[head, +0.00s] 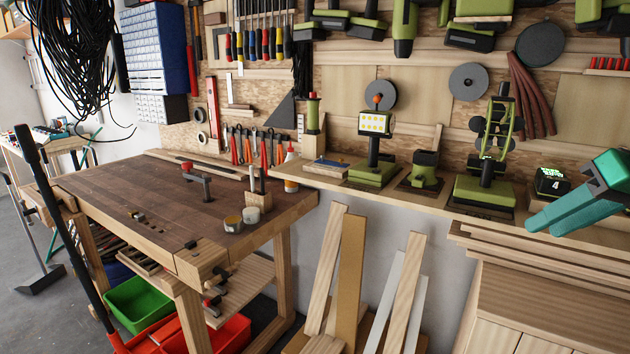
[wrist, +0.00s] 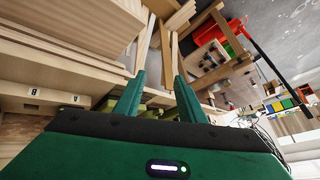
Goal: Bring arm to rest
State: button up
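My gripper (head: 540,218) is at the right edge of the head view, in front of the narrow shelf, with its teal fingers pointing left and down. Only the end of my arm shows there. In the wrist view, my gripper (wrist: 158,80) has its two teal fingers apart with a clear gap and nothing held between them. The workbench (head: 130,195) stands at the left of the head view, well away from the gripper.
A narrow shelf (head: 405,198) carries a work light (head: 375,135), a green fan-like tool (head: 487,155) and a small black device (head: 552,183) close to the gripper. Stacked boards (head: 550,255) lie below the gripper. Planks (head: 350,270) lean against the wall.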

jog(key=s+f+m+g+h, duration=0.1)
jog(key=s+f+m+g, duration=0.2)
jog(key=s+f, duration=0.4)
jog(key=s+f+m+g+h, duration=0.1)
jog(key=s+f+m+g, duration=0.2)
jog(key=s+f, duration=0.4)
notch_tip(320, 180, down, 5)
jog(key=shift+s+f+g+h, duration=0.2)
jog(key=shift+s+g+h, duration=0.2)
jog(key=shift+a, duration=0.1)
